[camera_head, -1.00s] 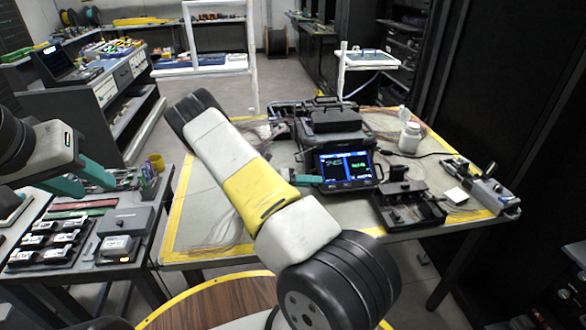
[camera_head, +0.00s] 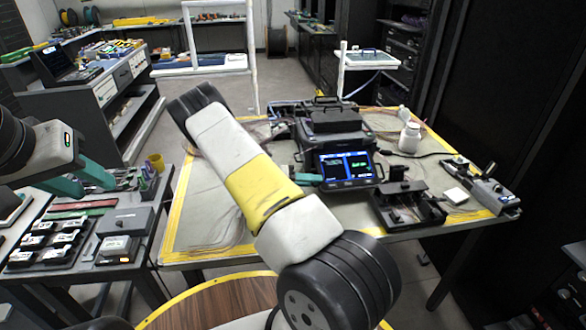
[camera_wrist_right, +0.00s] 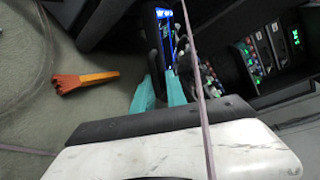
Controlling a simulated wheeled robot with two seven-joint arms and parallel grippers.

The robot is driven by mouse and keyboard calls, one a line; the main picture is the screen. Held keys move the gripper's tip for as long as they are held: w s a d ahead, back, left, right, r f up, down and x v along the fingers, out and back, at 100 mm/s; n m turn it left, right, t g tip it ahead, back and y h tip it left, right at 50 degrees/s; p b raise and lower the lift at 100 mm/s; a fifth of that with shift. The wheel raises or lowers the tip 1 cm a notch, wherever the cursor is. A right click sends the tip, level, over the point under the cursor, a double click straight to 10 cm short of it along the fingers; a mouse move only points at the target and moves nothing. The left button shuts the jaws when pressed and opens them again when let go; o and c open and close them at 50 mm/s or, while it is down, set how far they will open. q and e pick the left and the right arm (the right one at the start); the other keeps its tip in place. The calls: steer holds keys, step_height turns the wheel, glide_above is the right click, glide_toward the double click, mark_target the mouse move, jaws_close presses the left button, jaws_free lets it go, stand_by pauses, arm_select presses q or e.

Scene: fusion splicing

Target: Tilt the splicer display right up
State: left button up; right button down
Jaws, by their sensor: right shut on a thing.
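The splicer (camera_head: 333,140) stands on the yellow-edged table. Its display (camera_head: 346,167) is lit blue and green, faces the front and leans back. My right arm crosses the middle of the head view and hides most of its own gripper; a teal fingertip (camera_head: 308,178) shows at the display's left edge. In the right wrist view my right gripper (camera_wrist_right: 160,88) has its teal fingers on either side of the display's edge (camera_wrist_right: 158,45), shut on it. My left gripper (camera_head: 80,180) is open and empty above the left side table.
A white bottle (camera_head: 410,138) stands right of the splicer. A black tool (camera_head: 408,204) lies in front of it, and a grey device (camera_head: 483,186) is at the right edge. An orange brush (camera_wrist_right: 85,81) lies on the table in the right wrist view.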

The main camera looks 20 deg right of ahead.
steer(key=r+n, duration=0.2)
steer(key=shift+s+a+r+n+g, duration=0.3)
steer(key=shift+s+a, duration=0.05)
steer(key=shift+s, duration=0.05)
steer(key=c, duration=1.5)
jaws_free()
steer(key=shift+c, duration=0.2)
steer(key=v, duration=0.7)
steer(key=shift+a+r, duration=0.2)
steer(key=shift+a, duration=0.1)
